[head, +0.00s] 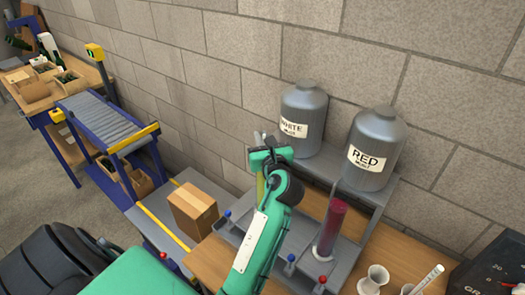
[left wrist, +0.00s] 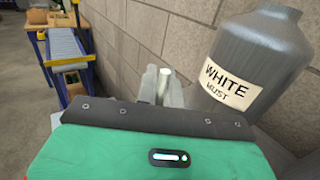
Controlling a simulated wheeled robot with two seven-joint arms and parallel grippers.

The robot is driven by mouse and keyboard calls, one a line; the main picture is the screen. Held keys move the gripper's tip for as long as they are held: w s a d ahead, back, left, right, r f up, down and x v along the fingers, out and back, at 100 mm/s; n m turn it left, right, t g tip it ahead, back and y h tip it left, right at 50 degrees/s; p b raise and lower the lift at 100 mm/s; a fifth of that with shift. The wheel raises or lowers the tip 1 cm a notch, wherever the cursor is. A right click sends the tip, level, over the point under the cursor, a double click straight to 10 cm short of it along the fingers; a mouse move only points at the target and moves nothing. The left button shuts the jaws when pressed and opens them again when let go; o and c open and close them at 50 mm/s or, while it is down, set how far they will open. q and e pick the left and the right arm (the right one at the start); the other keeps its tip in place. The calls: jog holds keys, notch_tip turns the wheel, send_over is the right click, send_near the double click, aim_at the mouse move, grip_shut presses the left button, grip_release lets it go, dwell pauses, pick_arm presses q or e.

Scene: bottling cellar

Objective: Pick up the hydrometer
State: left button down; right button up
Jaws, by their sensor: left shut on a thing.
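My left gripper (head: 268,158) is shut just in front of the grey tank labelled WHITE MUST (head: 303,117). In the left wrist view, a pale upright rod, which looks like the top of the hydrometer (left wrist: 164,84), stands between the fingers (left wrist: 161,88). In the head view the gripper and arm hide most of it. A jar of yellowish liquid (head: 260,187) shows partly below the gripper, behind my arm. Whether the hydrometer's lower end is still in that jar is hidden. My right gripper is not in view.
A tall jar of red liquid (head: 330,230) stands right of my arm, below the RED MUST tank (head: 374,148). A cardboard box (head: 192,209) sits left of it. White vessels (head: 375,278) and a marked white rod (head: 428,277) are at lower right. A stone wall stands behind.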

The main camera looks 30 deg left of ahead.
pick_arm(q)
notch_tip(320, 180, up, 27)
jog(key=b, duration=0.2)
jog(key=shift+f, duration=0.2)
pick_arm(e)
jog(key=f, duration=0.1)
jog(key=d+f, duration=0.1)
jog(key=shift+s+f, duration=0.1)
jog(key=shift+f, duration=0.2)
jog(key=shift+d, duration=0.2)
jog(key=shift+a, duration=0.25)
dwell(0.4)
